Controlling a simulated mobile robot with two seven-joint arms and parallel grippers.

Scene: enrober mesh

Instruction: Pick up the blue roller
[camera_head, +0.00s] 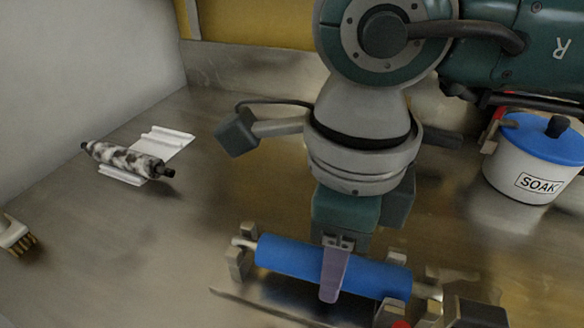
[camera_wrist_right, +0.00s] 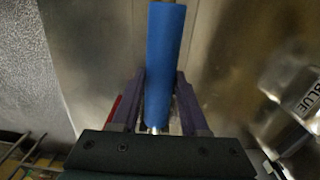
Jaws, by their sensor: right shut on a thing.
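The blue roller (camera_head: 290,257) lies level across the lower middle of the head view, its ends by the upright posts of a grey holder (camera_head: 236,264). My right gripper (camera_head: 334,275) comes down from above and is shut on the roller near its middle; one purple-grey finger shows on the near side. In the right wrist view the blue roller (camera_wrist_right: 163,65) stands between the two fingers of the right gripper (camera_wrist_right: 161,105). I cannot tell whether the roller touches the posts. My left gripper is not in view.
A black-and-white mottled roller (camera_head: 122,158) lies on a white rack (camera_head: 165,141) at left. A brush (camera_head: 14,236) is at the left edge. A white pot (camera_head: 525,170) marked SOAK with a blue lid stands at right. The metal surface between is clear.

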